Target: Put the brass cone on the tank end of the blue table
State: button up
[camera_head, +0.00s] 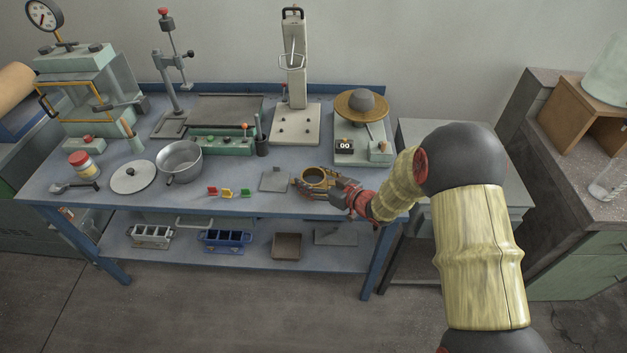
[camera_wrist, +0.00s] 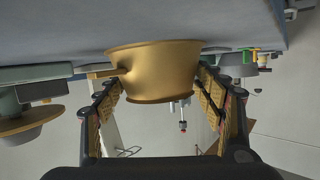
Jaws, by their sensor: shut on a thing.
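The brass cone (camera_head: 316,174) is near the front right of the blue table (camera_head: 226,210), its open ring facing up. In the wrist view the cone (camera_wrist: 155,68) sits between the two fingers, a small tab at its left. My gripper (camera_head: 309,184) is shut on it; it also shows in the wrist view (camera_wrist: 158,82). Whether the cone's base touches the tabletop I cannot tell. The tank (camera_head: 113,100), clear-walled with an orange frame, stands at the table's far left end, away from my gripper.
Between cone and tank are a grey plate (camera_head: 274,180), small coloured flags (camera_head: 228,192), a metal pot (camera_head: 180,161), a round lid (camera_head: 133,177), a jar (camera_head: 83,165) and a scoop (camera_head: 74,186). A scale (camera_head: 361,146) stands behind my gripper. Some bare tabletop shows along the front left.

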jog(key=o, duration=1.7)
jog(key=shift+o, duration=0.2)
jog(key=shift+d+r, duration=0.1)
jog(key=shift+r, duration=0.05)
jog(key=p+v, duration=0.3)
jog(key=v, duration=0.9)
jog(key=shift+p, duration=0.35)
jog(key=w+d+r+m+t+h, duration=0.1)
jog(key=w+d+r+h, duration=0.2)
jog(key=d+r+h, duration=0.35)
jog(key=s+d+r+m+h, duration=0.2)
jog(key=s+d+r, duration=0.15)
jog(key=r, duration=0.25)
jog(key=s+d+r+m+h, duration=0.2)
jog(key=d+r, duration=0.2)
jog(key=r, duration=0.2)
jog(key=s+a+r+m+g, duration=0.1)
jog(key=s+r+g, duration=0.1)
jog(key=s, duration=1.2)
jog(key=s+a+r+m+g, duration=0.1)
jog(key=s+r+m+g, duration=0.1)
jog(key=s, duration=1.2)
jog(key=shift+a+r+g, duration=0.25)
jog(key=shift+r+g, duration=0.25)
jog(key=shift+g, duration=0.4)
